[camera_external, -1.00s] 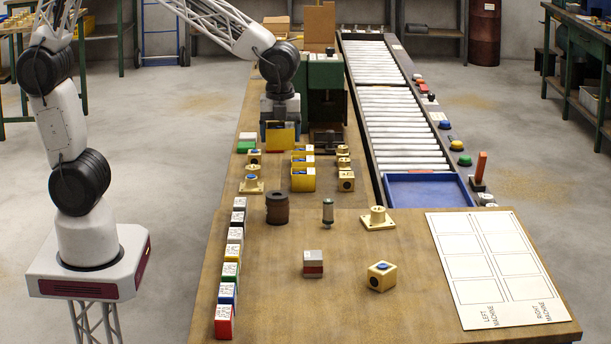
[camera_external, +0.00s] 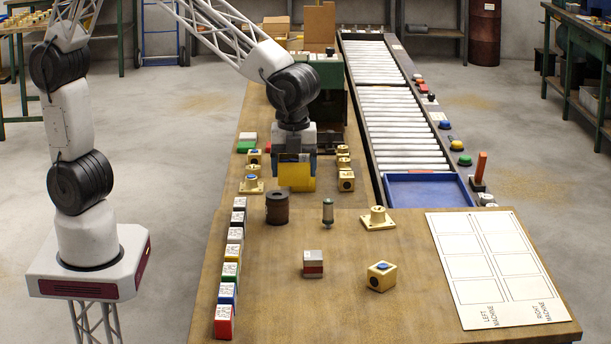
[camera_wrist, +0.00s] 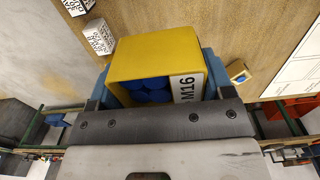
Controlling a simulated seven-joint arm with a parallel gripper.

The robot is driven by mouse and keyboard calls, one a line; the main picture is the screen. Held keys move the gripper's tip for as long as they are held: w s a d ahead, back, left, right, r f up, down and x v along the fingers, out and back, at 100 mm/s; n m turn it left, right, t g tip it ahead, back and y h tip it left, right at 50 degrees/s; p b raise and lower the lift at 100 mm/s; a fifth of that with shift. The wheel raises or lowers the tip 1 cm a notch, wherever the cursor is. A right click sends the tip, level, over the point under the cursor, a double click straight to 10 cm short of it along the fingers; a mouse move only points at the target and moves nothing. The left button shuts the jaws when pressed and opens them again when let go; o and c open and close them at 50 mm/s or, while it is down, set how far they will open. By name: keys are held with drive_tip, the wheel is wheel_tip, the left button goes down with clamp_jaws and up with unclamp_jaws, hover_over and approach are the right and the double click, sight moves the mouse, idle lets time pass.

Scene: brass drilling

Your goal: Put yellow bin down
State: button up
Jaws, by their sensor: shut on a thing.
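A yellow bin (camera_external: 296,178) is gripped between the blue fingers of my gripper (camera_external: 295,163), above the left part of the wooden table. In the wrist view the bin (camera_wrist: 155,60) shows its open mouth, blue round pieces inside and a white label reading M16. The blue fingers of my gripper (camera_wrist: 160,90) are on either side of it. I cannot tell whether the bin's bottom touches anything. The spot under and behind it is hidden by the bin and my gripper.
Brass machined blocks stand left (camera_external: 252,185) and right (camera_external: 346,180) of the bin. A dark brown cylinder (camera_external: 277,208) and a small grey-green cylinder (camera_external: 328,212) stand in front. A row of coloured label blocks (camera_external: 231,270) lines the left edge.

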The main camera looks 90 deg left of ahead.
sight(293, 183)
drive_tip(key=f, duration=0.1)
drive_tip(key=d+f, duration=0.1)
drive_tip(key=f, duration=0.1)
drive_tip(key=shift+d+f, duration=0.35)
drive_tip(key=shift+f, duration=0.65)
drive_tip(key=shift+f, duration=0.1)
drive_tip(key=shift+f, duration=3.05)
drive_tip(key=shift+f, duration=1.85)
drive_tip(key=shift+f, duration=0.15)
drive_tip(key=o, duration=1)
drive_tip(key=shift+c, duration=0.2)
